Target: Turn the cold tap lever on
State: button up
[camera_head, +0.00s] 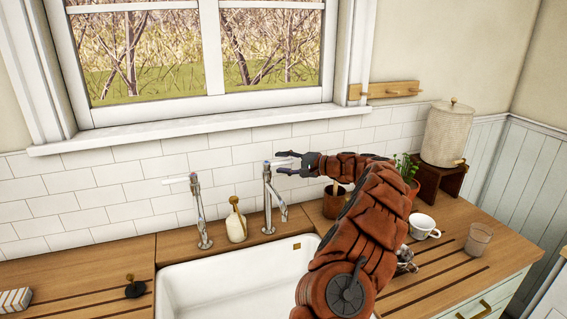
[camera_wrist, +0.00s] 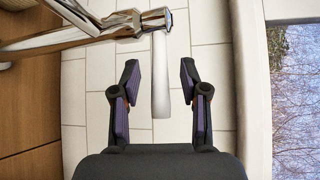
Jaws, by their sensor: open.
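Two metal taps with pale levers stand behind the sink: a left tap (camera_head: 199,212) and a right tap (camera_head: 269,196). My gripper (camera_head: 285,163) is at the top of the right tap, fingers pointing left. In the wrist view the tap's pale lever (camera_wrist: 161,88) reaches from the chrome tap head (camera_wrist: 128,26) into the gap between my open fingers (camera_wrist: 159,72). A gap shows on both sides of the lever, with no contact seen. The left tap's lever (camera_head: 176,180) points left.
A white sink (camera_head: 232,276) lies below the taps. A soap bottle (camera_head: 236,225) stands between them. The tiled wall (camera_head: 110,178) and windowsill (camera_head: 190,130) are close behind my gripper.

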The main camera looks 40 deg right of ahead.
jog(key=shift+c, duration=0.2)
grip_shut()
dwell(0.4)
